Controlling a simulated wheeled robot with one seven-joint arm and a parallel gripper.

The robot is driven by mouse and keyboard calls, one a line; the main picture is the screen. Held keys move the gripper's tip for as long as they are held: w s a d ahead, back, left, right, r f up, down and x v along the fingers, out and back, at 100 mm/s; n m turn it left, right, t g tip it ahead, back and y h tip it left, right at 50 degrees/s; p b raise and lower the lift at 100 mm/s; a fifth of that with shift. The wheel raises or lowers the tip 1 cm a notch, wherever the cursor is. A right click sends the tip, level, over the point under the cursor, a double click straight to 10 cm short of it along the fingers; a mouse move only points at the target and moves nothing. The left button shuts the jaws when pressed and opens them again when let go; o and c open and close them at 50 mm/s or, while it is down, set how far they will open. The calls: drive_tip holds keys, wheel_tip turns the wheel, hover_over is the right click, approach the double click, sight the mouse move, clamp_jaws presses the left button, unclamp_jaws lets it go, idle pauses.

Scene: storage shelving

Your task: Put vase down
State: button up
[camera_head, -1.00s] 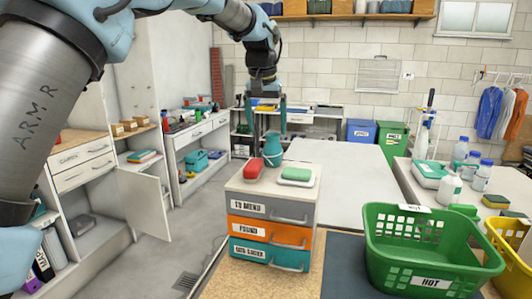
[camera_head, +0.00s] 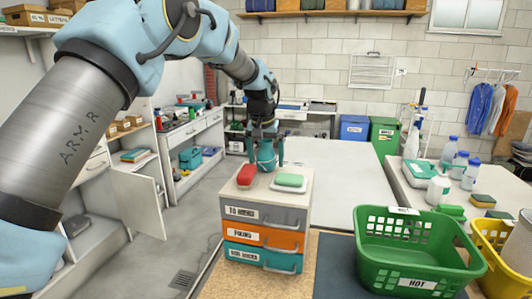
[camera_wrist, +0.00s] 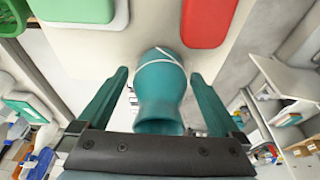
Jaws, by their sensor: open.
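The vase (camera_head: 266,157) is teal with a thin pale band and stands upright at the back of the top of a small drawer unit (camera_head: 300,186). My gripper (camera_head: 267,160) is open, with one finger on either side of the vase. In the wrist view the vase (camera_wrist: 160,88) lies between the two teal fingers of my gripper (camera_wrist: 159,76), with a visible gap on each side. The part of the vase behind the red and green items is partly hidden in the head view.
A red item (camera_head: 246,175) and a green-and-white item (camera_head: 289,182) lie on the unit in front of the vase. A green basket (camera_head: 415,245) labelled HOT stands to the right, a yellow basket (camera_head: 488,240) beyond it. The white table (camera_head: 340,180) behind is mostly clear.

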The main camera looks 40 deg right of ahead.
drive_tip(key=shift+f, duration=0.3)
drive_tip(key=shift+r, duration=0.15)
clamp_jaws()
idle(0.5)
